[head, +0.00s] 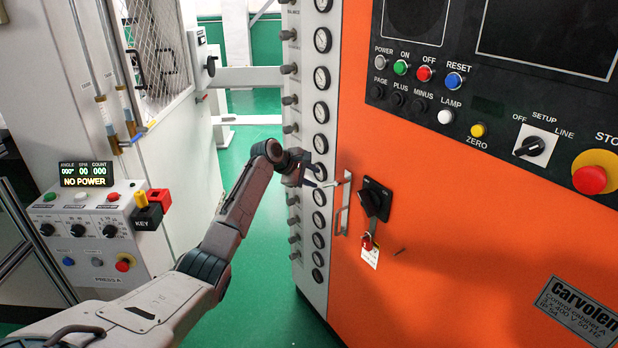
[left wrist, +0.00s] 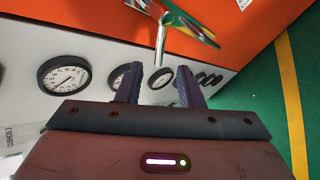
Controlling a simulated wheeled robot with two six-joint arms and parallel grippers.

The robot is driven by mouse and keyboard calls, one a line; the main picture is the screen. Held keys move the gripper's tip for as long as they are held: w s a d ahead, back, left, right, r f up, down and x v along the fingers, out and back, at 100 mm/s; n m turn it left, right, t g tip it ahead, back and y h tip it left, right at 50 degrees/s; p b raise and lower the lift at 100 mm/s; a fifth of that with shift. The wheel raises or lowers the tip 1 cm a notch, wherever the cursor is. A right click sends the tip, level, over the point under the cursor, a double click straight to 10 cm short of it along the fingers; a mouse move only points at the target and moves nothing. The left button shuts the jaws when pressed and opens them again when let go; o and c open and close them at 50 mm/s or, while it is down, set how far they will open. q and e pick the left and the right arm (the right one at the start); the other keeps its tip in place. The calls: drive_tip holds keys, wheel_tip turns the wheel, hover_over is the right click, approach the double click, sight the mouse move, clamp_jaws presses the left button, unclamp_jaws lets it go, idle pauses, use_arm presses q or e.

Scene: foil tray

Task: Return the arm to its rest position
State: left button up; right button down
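My left arm reaches in from the lower left of the head view. My left gripper (head: 318,178) is at the orange cabinet's (head: 450,220) left edge, in front of the column of gauges. In the left wrist view its two fingers (left wrist: 158,76) stand apart with nothing held between them. The metal door handle (head: 343,203) is just to the right of the fingertips in the head view. In the wrist view the handle (left wrist: 160,42) lies beyond the fingertips, and I cannot tell the exact gap. My right gripper is not in view.
A black rotary switch (head: 374,199) with a red key and white tag (head: 370,249) is right of the handle. A grey press panel (head: 95,225) reading "NO POWER" stands at left. Green floor (head: 262,270) is open between the machines.

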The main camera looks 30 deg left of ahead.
use_arm(q)
drive_tip(key=shift+s+a+r, duration=0.2)
drive_tip(key=shift+s+r, duration=0.2)
drive_tip(key=shift+s, duration=0.1)
drive_tip(key=s+f+m+g+y, duration=0.1)
drive_tip(key=s+f, duration=0.2)
drive_tip(key=f, duration=0.7)
drive_tip(key=s+d+f+m+g+y, duration=0.1)
drive_tip(key=s+f, duration=0.2)
drive_tip(key=f, duration=0.7)
drive_tip(key=s+f+m+g, duration=0.15)
drive_tip(key=s+f, duration=0.25)
drive_tip(key=f, duration=0.6)
drive_tip(key=s+d+f+m+g+y, duration=0.1)
drive_tip(key=s+d+f+m+y, duration=0.2)
drive_tip(key=s+f, duration=1.45)
drive_tip(key=s+d+f+m+g, duration=0.1)
drive_tip(key=s+d+f+m, duration=0.15)
drive_tip(key=s+f, duration=0.6)
drive_tip(key=s+d+f+m+g, duration=0.1)
drive_tip(key=s+f+m, duration=0.4)
drive_tip(key=s, duration=0.6)
drive_tip(key=s+d+f+m, duration=0.2)
drive_tip(key=s+d+f, duration=0.1)
drive_tip(key=s, duration=1)
drive_tip(key=s+d+f+m+g, duration=0.1)
drive_tip(key=s+d+f+m, duration=0.2)
drive_tip(key=s, duration=1)
drive_tip(key=shift+d+f, duration=0.25)
drive_tip(key=shift+f, duration=0.35)
